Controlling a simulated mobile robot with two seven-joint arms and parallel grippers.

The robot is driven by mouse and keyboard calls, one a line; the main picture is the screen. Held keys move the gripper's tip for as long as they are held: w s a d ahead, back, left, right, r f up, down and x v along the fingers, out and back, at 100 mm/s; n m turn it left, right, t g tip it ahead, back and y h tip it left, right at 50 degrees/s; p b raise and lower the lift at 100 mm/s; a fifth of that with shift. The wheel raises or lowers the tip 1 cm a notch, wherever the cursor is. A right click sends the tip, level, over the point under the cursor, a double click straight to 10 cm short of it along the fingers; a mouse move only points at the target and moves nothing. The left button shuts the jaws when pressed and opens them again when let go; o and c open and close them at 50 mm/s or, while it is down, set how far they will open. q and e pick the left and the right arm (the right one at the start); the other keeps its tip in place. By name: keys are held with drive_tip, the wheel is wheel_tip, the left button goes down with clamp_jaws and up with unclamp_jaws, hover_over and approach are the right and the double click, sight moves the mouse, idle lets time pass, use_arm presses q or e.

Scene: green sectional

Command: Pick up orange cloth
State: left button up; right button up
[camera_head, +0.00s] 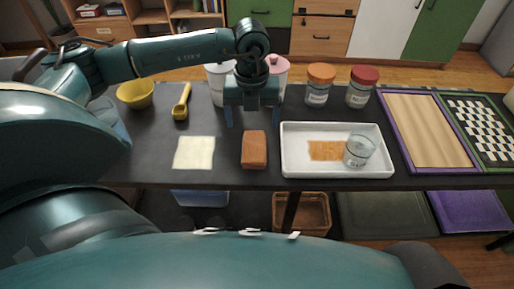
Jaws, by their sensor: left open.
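A flat orange cloth (324,151) lies in the white tray (300,172) at the right of the table's middle. A clear glass (358,152) stands in the tray at the cloth's right end and partly overlaps it in the view. My left gripper (252,117) is open and empty, pointing down, to the left of the tray and apart from the cloth. In the view it is just behind a reddish-brown block (254,150). My right gripper is not in view.
A cream cloth (194,153), yellow scoop (181,103) and yellow bowl (135,94) are left. Jars with orange (320,74) and red (364,76) lids stand behind the tray. A wooden board (427,128) and checkered board (481,130) lie right. Dark table shows bare between items.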

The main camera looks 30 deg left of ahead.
sight(254, 144)
use_arm(q)
drive_tip(key=f, duration=0.8)
drive_tip(key=shift+d+f, duration=0.2)
drive_tip(key=shift+f, duration=0.1)
drive_tip(key=shift+c, duration=0.6)
drive_tip(key=c, duration=1)
drive_tip(key=shift+o, duration=0.2)
wheel_tip(254, 144, up, 10)
drive_tip(key=o, duration=0.4)
drive_tip(key=shift+c, duration=1.4)
drive_tip(key=shift+a, duration=0.1)
drive_tip(key=shift+c, duration=0.2)
